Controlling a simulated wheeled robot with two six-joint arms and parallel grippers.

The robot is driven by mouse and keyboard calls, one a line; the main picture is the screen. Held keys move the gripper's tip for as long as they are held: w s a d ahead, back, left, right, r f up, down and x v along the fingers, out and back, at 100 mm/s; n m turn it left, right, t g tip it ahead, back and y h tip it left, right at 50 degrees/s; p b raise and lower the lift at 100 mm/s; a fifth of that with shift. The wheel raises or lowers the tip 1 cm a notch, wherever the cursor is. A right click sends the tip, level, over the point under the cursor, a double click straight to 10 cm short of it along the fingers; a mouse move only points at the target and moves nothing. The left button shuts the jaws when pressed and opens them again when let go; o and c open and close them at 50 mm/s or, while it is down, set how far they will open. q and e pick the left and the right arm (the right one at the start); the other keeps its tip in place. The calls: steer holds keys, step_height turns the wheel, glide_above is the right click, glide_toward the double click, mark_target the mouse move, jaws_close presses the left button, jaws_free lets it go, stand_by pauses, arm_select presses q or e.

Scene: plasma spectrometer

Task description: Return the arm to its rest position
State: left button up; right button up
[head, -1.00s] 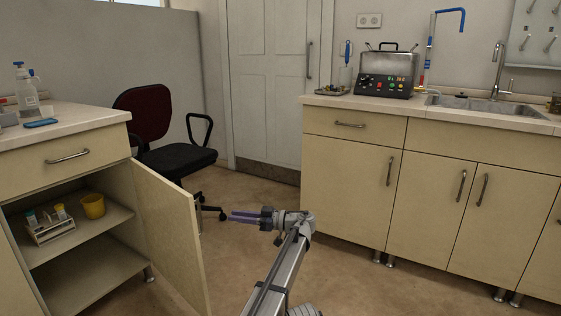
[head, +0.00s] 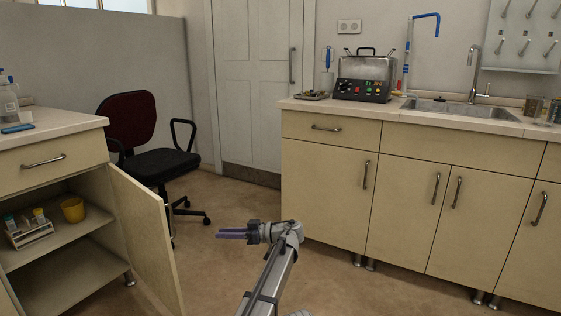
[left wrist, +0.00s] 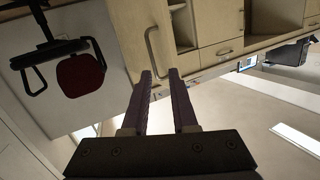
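My left gripper (head: 233,234) is stretched out low over the open floor in the head view, pointing left. Its two fingers also show in the left wrist view (left wrist: 160,74), with a clear gap and nothing between them, so it is open and empty. It is apart from the open cabinet door (head: 143,240) to its left and from the sink counter's cupboards (head: 325,195) behind it. My left arm comes up from the bottom edge. My right gripper is not in view.
A dark red office chair (head: 130,120) stands behind the open door. The open cabinet holds a tube rack (head: 30,230) and a yellow cup (head: 72,209). A metal bath (head: 364,76) and a sink (head: 450,110) are on the counter. Floor around the gripper is clear.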

arm_select(q)
steer(key=s+a+f+m+g+h, duration=0.1)
steer(key=s+a+f+m+h, duration=0.25)
steer(key=s+f, duration=0.45)
steer(key=s+a+f+m+g+h, duration=0.1)
steer(key=s+a+f+m+h, duration=0.35)
steer(key=s, duration=0.45)
steer(key=s+d+f+m+h, duration=0.3)
steer(key=s+d+h, duration=0.1)
steer(key=s, duration=0.3)
steer(key=s+d+f+m+h, duration=0.3)
steer(key=s+d+f+h, duration=0.1)
steer(key=s, duration=0.3)
steer(key=s+d+r+m+y+p, duration=0.1)
steer(key=s+d+r+m+p, duration=0.15)
steer(key=d+r+p, duration=0.45)
steer(key=s+d+r+m+p, duration=0.2)
steer(key=s+d+r+p, duration=0.25)
steer(key=r+p, duration=0.35)
step_height(320, 180, up, 36)
steer(key=w+p, duration=0.1)
steer(key=p, duration=3.4)
steer(key=shift+g+p, duration=0.35)
steer(key=shift+g, duration=0.05)
